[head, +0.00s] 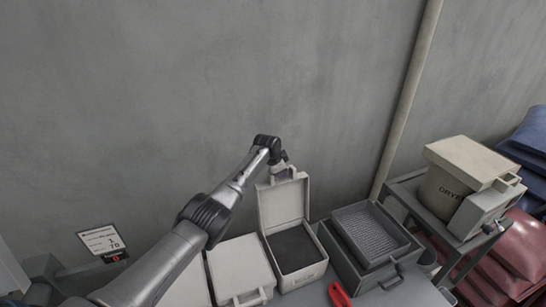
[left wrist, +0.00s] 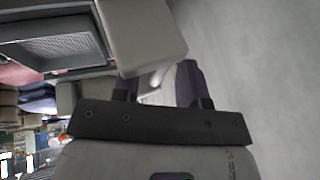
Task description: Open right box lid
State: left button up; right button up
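The right box (head: 298,279) is a cream box with a dark interior, in the lower middle of the head view. Its lid (head: 284,206) is raised and stands roughly upright at the back of the box, near the wall. The lid also shows in the left wrist view (left wrist: 145,38), with a pale handle (left wrist: 158,76) on its edge. My left gripper (head: 286,166) is at the lid's top edge. In the left wrist view its dark fingers (left wrist: 156,88) are apart, on either side of the handle. Whether they touch it is hard to see. My right gripper is in neither view.
A closed cream box (head: 240,265) stands left of the open one. A grey open container (head: 342,256) with a mesh-like interior stands to its right. A red object (head: 339,294) lies in front. A cart (head: 407,190) at the right holds a cream dryer-like unit (head: 442,190).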

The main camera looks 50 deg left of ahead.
pick_arm(q)
jog(key=v, duration=1.2)
jog(key=shift+s+r, duration=0.25)
jog(key=shift+r, duration=0.1)
